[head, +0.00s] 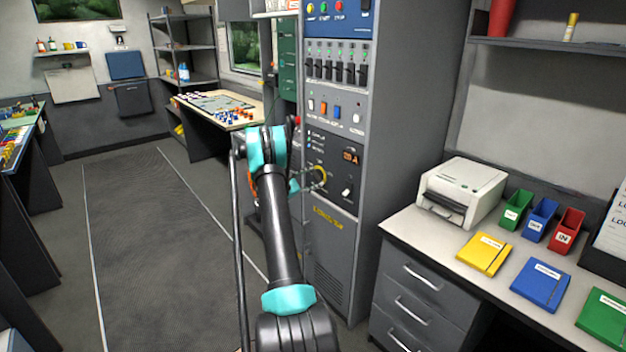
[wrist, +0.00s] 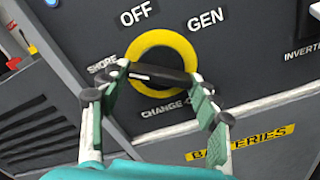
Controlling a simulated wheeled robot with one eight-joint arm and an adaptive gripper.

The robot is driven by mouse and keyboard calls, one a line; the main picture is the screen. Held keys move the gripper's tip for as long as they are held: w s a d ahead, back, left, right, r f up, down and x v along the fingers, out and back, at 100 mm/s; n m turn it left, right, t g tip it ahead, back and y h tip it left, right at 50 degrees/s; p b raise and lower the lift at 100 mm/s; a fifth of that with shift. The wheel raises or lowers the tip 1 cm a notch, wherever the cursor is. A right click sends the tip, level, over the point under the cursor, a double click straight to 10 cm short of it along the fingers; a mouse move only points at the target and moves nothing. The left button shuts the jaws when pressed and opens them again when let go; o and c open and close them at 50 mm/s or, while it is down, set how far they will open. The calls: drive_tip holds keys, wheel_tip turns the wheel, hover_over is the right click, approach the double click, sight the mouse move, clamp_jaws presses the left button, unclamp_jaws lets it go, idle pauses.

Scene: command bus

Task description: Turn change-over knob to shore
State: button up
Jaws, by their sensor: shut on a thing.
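The change-over knob (wrist: 160,73) is a dark bar inside a yellow ring (wrist: 165,39) on a dark panel. In the wrist view the bar lies nearly level across the ring, its left end toward the SHORE label (wrist: 103,65). The OFF label (wrist: 139,14) is above and the GEN label (wrist: 206,20) is upper right. My gripper (wrist: 158,75) is shut on the knob, one green-padded finger at each end of the bar. In the head view the yellow ring (head: 319,176) shows on the tall grey cabinet, with my gripper (head: 307,185) partly hidden beside it.
A desk with a printer (head: 462,192) and drawers stands on the right. The floor mat (head: 150,230) on the left is clear.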

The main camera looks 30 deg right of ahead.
drive_tip(key=shift+f+n, duration=0.1)
drive_tip(key=shift+n, duration=0.5)
drive_tip(key=o, duration=1.2)
drive_tip(key=shift+c, duration=0.2)
drive_tip(key=a, duration=1.2)
drive_tip(key=shift+s, duration=0.45)
